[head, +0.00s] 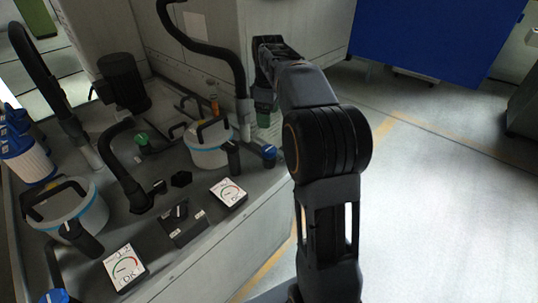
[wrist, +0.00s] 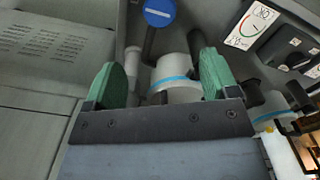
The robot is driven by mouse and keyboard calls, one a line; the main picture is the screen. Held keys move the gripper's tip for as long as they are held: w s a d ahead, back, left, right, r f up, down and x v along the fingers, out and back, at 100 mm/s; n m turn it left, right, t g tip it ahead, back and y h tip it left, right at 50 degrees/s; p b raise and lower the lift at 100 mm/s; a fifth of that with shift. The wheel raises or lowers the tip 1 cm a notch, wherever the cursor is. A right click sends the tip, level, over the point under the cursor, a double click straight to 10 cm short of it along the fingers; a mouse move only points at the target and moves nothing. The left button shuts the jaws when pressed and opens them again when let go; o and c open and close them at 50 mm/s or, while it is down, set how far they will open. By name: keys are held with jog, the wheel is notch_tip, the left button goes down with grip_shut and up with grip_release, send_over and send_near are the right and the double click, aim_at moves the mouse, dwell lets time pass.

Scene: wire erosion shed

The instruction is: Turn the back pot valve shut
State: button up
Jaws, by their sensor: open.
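The farther white pot (head: 208,156), with a blue band and black handle, stands on the grey bench. A blue round valve knob (head: 269,152) sits at its right, near the bench edge. In the wrist view a blue knob with a white bar (wrist: 158,12) shows at the top on a dark stem, beyond the fingers, with a blue-banded pot (wrist: 180,92) behind. My gripper (head: 264,112) is above the far knob, apart from it. Its green-padded fingers (wrist: 163,82) are open with nothing held between them. The nearer pot (head: 72,215) has another blue knob (head: 57,296), cut by the frame edge.
A green knob (head: 142,140), black hoses (head: 122,160), a gauge (head: 229,193), a second gauge (head: 124,267) and a switch box (head: 181,217) crowd the bench. A thick hose (head: 222,56) rises close left of my gripper. Open floor (head: 430,210) lies to the right.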

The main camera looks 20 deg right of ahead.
aim_at(269, 148)
notch_tip(269, 148, down, 13)
jog(key=b, duration=0.5)
jog(key=shift+c, duration=0.2)
jog(key=c, duration=0.9)
